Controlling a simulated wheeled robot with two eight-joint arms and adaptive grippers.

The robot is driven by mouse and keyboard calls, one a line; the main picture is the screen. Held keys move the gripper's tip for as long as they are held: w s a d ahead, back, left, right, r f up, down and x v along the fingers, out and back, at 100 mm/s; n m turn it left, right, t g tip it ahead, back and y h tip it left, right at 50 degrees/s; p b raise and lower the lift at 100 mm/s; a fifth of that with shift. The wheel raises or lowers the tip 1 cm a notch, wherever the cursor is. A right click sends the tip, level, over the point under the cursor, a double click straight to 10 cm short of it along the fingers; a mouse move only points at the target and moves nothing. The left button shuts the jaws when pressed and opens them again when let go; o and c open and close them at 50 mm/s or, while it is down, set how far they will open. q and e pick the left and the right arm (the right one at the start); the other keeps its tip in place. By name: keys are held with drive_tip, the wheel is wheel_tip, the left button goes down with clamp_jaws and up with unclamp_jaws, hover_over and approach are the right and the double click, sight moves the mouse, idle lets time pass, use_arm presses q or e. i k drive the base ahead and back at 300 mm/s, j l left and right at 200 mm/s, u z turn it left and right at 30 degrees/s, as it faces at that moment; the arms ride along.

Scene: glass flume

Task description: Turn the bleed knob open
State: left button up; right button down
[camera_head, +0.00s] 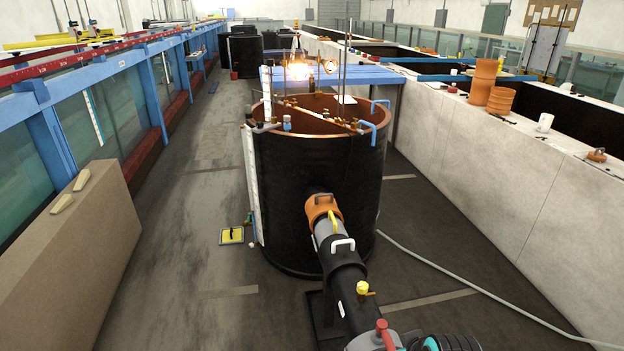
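A small yellow knob (362,287) with a brass stem sits on the right side of the black pipe (343,262), near the bottom centre. It looks like the bleed knob, but no label is readable. A red handle (382,327) stands on a grey fitting (372,342) nearer to me. A yellow lever (334,221) lies along the grey pipe section by the orange coupling (321,207). The pipe joins a large black tank (310,175) with a copper-coloured rim. Neither of my grippers is in view.
A pale hose (470,284) crosses the floor at right. A beige block (70,255) stands far left; a white wall (530,190) runs along the right.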

sight(363, 287)
drive_tip(key=k+j, duration=0.2)
drive_tip(key=k+j+z, duration=0.15)
drive_tip(key=z, duration=0.25)
drive_tip(key=k+j+z, duration=0.1)
drive_tip(key=k+z, duration=0.35)
drive_tip(key=z, duration=1.3)
drive_tip(key=j+u, duration=0.1)
drive_tip(key=u, duration=1.4)
drive_tip(key=i+j+z, duration=0.2)
drive_tip(key=i+j, duration=0.2)
drive_tip(key=j, duration=0.15)
